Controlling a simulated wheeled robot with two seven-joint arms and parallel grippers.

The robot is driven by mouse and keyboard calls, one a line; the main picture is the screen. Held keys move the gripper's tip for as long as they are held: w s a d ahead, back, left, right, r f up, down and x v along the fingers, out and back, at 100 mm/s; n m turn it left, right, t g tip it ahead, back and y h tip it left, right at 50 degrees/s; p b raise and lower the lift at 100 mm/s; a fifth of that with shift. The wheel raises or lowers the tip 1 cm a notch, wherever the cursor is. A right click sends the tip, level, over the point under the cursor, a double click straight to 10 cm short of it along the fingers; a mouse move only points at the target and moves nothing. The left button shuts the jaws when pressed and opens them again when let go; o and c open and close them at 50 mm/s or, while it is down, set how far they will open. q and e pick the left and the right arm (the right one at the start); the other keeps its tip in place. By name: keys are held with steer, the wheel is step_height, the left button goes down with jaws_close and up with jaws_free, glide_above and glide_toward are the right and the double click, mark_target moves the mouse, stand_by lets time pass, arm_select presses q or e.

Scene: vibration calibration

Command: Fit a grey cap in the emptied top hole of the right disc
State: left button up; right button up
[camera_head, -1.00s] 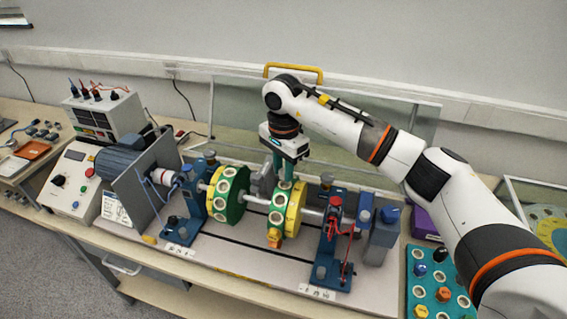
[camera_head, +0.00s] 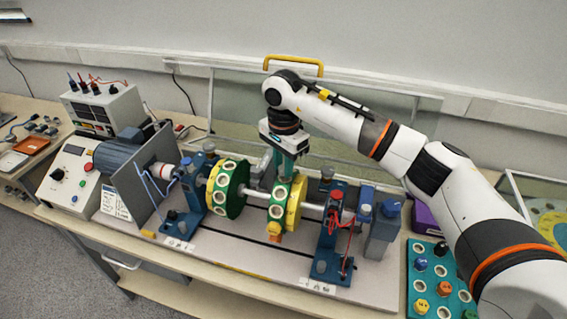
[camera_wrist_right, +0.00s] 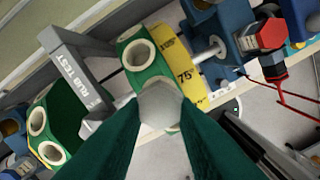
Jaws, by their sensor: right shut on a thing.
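The right disc (camera_head: 293,213) is green with a yellow graduated face and sits on the shaft; its yellow scale (camera_wrist_right: 184,62) shows in the right wrist view. A cream-ringed open hole (camera_wrist_right: 140,55) is on its green rim. My right gripper (camera_head: 284,181) points down at the top of this disc. In the wrist view its dark green fingers are shut on a grey cap (camera_wrist_right: 160,106). The cap overlaps the disc rim and covers what lies under it; I cannot tell whether it is seated. An orange cap (camera_head: 275,230) sits lower on the disc. My left gripper is out of view.
The left disc (camera_head: 229,190) is on the same shaft. Blue bearing stands (camera_head: 333,235) flank the discs. A grey arm marked "RUN LEST" or similar (camera_wrist_right: 75,72) stands beside the right disc. A teal tray (camera_head: 435,272) with caps is at lower right. A clear guard stands behind.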

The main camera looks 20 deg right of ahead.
steer(key=shift+f+b, duration=0.8)
steer(key=shift+f, duration=0.15)
stand_by(0.5)
steer(key=o, duration=1)
steer(key=shift+r, duration=0.1)
step_height(320, 180, up, 12)
steer(key=b, duration=0.3)
